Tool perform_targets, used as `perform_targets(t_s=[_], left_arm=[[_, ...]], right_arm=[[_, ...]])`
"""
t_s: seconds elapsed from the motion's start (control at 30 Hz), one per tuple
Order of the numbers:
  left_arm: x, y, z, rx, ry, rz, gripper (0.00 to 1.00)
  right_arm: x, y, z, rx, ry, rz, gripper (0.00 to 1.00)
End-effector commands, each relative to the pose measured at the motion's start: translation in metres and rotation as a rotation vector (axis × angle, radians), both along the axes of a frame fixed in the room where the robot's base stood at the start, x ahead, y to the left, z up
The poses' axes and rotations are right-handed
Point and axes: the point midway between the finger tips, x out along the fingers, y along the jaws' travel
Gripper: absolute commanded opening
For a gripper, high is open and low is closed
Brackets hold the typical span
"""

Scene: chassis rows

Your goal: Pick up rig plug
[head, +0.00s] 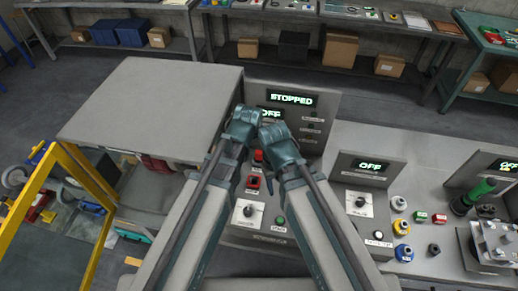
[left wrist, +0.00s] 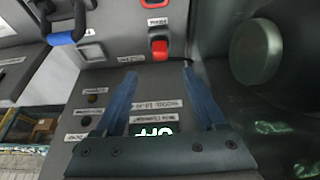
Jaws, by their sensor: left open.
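I cannot make out for sure which thing is the rig plug. A red-topped piece (head: 258,156) and a red-framed fitting (head: 252,184) are on the middle console, just below my grippers. The left wrist view shows a red piece (left wrist: 160,46) on a dark mount and a red frame (left wrist: 154,3) beyond it. My left gripper (head: 243,124) is over the console's display panel; in the left wrist view its fingers (left wrist: 160,75) are apart with nothing between them. My right gripper (head: 279,146) is close beside it; its fingertips are unclear.
The display panel (head: 318,105) reads STOPPED and OFF. A knob (head: 248,212) and green button (head: 280,220) are below. A green-handled item (head: 478,190) and several coloured fittings are at right. A bare grey tabletop (head: 150,100) is at left, near a yellow frame (head: 75,185).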

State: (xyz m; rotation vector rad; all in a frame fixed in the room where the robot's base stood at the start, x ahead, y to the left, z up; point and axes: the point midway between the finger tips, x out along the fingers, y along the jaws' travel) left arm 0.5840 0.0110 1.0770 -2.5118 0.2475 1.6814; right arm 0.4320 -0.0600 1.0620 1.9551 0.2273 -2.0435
Motion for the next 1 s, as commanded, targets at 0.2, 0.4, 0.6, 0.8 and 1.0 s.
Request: perform_targets(t_s=[0.2, 0.4, 0.6, 0.8, 1.0], left_arm=[[0.001, 0.0, -0.004, 0.0, 0.0, 0.0, 0.72], [0.008, -0.002, -0.023, 0.0, 0.0, 0.0, 0.72], [0.02, -0.004, -0.052, 0.0, 0.0, 0.0, 0.72], [0.03, -0.006, -0.076, 0.0, 0.0, 0.0, 0.72], [0.033, -0.007, -0.08, 0.0, 0.0, 0.0, 0.72]], right_arm=[[0.0, 0.0, -0.004, 0.0, 0.0, 0.001, 0.5], [0.0, 0.0, -0.023, -0.001, 0.0, 0.003, 0.5], [0.0, 0.0, -0.052, -0.001, 0.0, 0.004, 0.5], [0.0, 0.0, -0.076, -0.001, 0.0, 0.003, 0.5], [0.0, 0.0, -0.08, -0.001, 0.0, 0.003, 0.5]])
